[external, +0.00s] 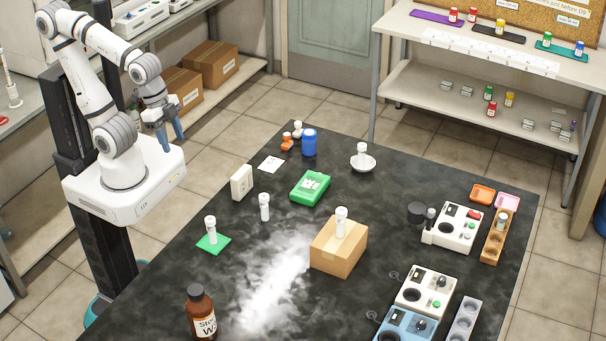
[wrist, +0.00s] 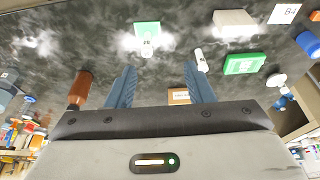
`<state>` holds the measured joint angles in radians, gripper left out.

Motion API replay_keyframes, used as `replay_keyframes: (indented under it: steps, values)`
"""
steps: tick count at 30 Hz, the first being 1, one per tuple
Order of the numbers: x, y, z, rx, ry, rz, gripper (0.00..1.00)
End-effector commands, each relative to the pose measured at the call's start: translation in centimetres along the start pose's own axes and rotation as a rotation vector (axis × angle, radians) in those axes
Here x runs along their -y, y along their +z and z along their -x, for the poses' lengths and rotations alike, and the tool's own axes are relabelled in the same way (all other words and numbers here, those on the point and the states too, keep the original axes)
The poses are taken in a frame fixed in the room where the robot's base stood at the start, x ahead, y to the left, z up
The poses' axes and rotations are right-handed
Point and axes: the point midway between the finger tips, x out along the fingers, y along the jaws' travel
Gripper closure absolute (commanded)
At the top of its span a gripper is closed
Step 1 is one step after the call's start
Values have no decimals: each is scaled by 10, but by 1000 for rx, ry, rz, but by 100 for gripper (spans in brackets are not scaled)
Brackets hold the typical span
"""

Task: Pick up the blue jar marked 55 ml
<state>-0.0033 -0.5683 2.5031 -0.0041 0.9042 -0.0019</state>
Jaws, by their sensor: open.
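A blue jar (external: 309,143) stands upright on the dark bench near its far edge. Its marking is too small to read. A blue object, seemingly the same jar, shows at the right edge of the wrist view (wrist: 307,43), beside a white card marked B4 (wrist: 284,13). My gripper (external: 169,138) is raised left of the bench, well away from the jar. Its two blue-grey fingers stand apart in the wrist view (wrist: 160,88), with nothing held between them.
A cardboard box (external: 339,247) with a white vial stands mid-bench. A brown bottle (external: 201,313) stands at the front. White vapour drifts over the bench.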

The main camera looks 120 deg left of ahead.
Motion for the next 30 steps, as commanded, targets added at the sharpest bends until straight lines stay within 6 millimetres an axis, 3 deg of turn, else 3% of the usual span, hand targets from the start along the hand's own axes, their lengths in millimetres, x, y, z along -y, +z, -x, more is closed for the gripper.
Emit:
replay_keyframes:
  steps: [11,19,26,30]
  values:
    - [0,0,0,0,0,0,52]
    - [0,0,0,0,0,0,30]
    - [0,0,0,0,0,1,30]
    - [12,-16,-9,-1,-14,43,30]
